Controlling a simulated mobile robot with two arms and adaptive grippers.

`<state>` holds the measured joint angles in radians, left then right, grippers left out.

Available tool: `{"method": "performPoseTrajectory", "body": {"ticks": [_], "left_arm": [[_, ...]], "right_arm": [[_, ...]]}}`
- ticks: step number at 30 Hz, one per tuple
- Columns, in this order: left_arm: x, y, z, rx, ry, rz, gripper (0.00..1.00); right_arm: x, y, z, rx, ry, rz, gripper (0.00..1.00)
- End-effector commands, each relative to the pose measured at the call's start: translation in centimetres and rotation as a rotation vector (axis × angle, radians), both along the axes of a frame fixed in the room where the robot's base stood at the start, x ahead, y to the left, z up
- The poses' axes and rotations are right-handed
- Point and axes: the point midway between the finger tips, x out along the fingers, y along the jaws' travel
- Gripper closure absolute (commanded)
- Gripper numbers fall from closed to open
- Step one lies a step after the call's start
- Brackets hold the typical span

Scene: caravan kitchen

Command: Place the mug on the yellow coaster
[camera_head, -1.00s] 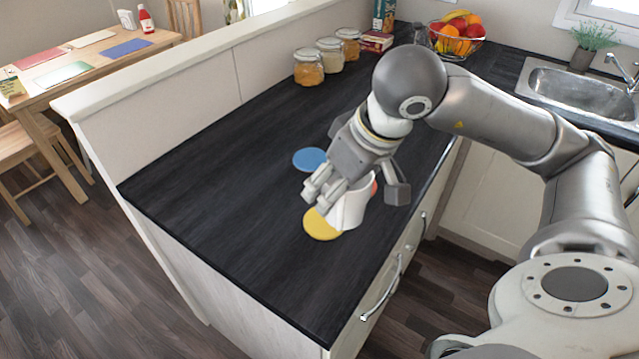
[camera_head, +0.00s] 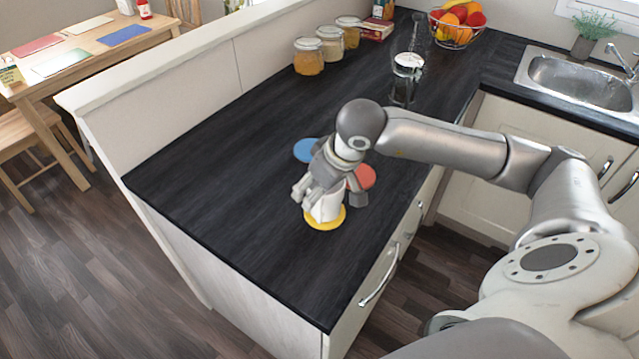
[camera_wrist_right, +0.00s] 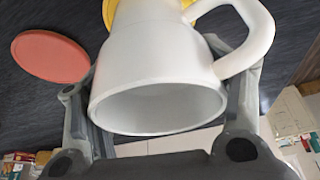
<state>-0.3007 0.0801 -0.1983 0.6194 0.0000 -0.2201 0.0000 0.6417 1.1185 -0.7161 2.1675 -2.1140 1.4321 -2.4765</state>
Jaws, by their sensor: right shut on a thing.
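The white mug (camera_head: 325,209) is in my right gripper (camera_head: 318,190), over the yellow coaster (camera_head: 326,224) in the head view. Its base overlaps the coaster there; I cannot tell whether it touches. In the right wrist view the mug (camera_wrist_right: 155,70) sits between the two fingers, its open rim facing the camera and its handle to the right. The yellow coaster (camera_wrist_right: 203,7) shows behind the mug's far end. My gripper hides much of the mug in the head view. My left gripper is not in view.
A red coaster (camera_head: 362,177) and a blue coaster (camera_head: 307,150) lie close by on the dark counter (camera_head: 235,190). A clear glass appliance (camera_head: 407,70), several jars (camera_head: 309,57) and a fruit basket (camera_head: 457,24) stand farther back. The counter's front left is clear.

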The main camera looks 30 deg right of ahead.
Motion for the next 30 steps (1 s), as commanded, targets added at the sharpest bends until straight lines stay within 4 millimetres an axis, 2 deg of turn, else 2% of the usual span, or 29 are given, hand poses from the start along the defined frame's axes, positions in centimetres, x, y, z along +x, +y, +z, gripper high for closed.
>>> {"method": "performPoseTrajectory", "body": {"ticks": [8,9,14,25,27,30], "left_arm": [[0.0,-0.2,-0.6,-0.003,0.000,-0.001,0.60],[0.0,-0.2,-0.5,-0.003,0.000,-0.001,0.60],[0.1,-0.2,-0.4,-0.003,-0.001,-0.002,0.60],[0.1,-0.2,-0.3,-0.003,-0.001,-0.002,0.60],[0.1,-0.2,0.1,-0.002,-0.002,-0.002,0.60],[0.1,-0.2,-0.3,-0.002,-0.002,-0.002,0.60]], "right_arm": [[0.1,0.0,-0.3,0.000,-0.002,0.000,0.62],[0.0,0.0,-0.3,0.000,-0.001,0.000,0.28],[0.0,0.0,-0.2,0.000,0.000,0.000,0.07],[0.0,0.0,-0.1,0.000,0.000,0.000,0.07],[0.0,0.0,0.2,0.000,0.000,0.000,0.07],[-0.4,-0.2,1.3,-0.001,-0.005,0.000,0.07]]}}
